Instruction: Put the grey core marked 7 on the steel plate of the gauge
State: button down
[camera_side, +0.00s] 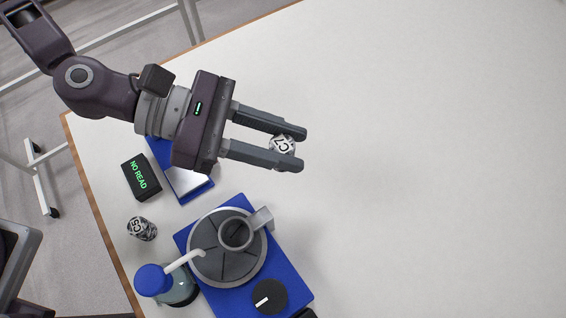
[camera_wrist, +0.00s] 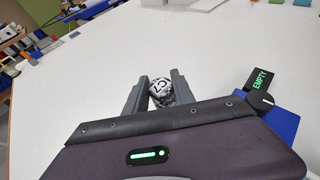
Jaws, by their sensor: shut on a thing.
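The grey core marked C7 (camera_side: 283,146) is between the fingertips of my gripper (camera_side: 298,148), which is shut on it. The core also shows between the fingers in the wrist view (camera_wrist: 160,90), with its marked end visible. The gripper holds it over the bare table, to the right of the gauge. The gauge has a blue base with a steel plate (camera_side: 187,182), partly hidden under my gripper body. A black display (camera_side: 141,175) reading NO READ stands beside it. Nothing shows on the visible part of the plate.
Another core, marked C5 (camera_side: 142,228), stands left of a blue-based machine (camera_side: 290,285) with a round grey lid (camera_side: 215,262) and a black knob (camera_side: 270,296). A blue-capped bottle (camera_side: 153,281) is beside it. An EMPTY display (camera_wrist: 261,79) shows in the wrist view. The table's right is clear.

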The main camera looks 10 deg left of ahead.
aim_at(283, 144)
notch_tip(283, 144, up, 5)
jog(key=shift+f, duration=0.15)
jog(key=w+a+n+t+y, duration=0.5)
jog(key=w+a+n+t, duration=0.45)
jog(key=w+a, duration=0.95)
jog(key=w+a+r+n+t+y, duration=0.1)
jog(key=a+n+y, duration=0.3)
jog(key=a, duration=0.7)
jog(key=w+a+r+n+t+y, duration=0.2)
jog(key=w+a+n+y, duration=0.1)
jog(key=a, duration=0.8)
jog(key=shift+w+a+n+y, duration=0.2)
jog(key=shift+a+n+y, duration=0.2)
jog(key=shift+y, duration=0.3)
jog(key=shift+d, duration=0.15)
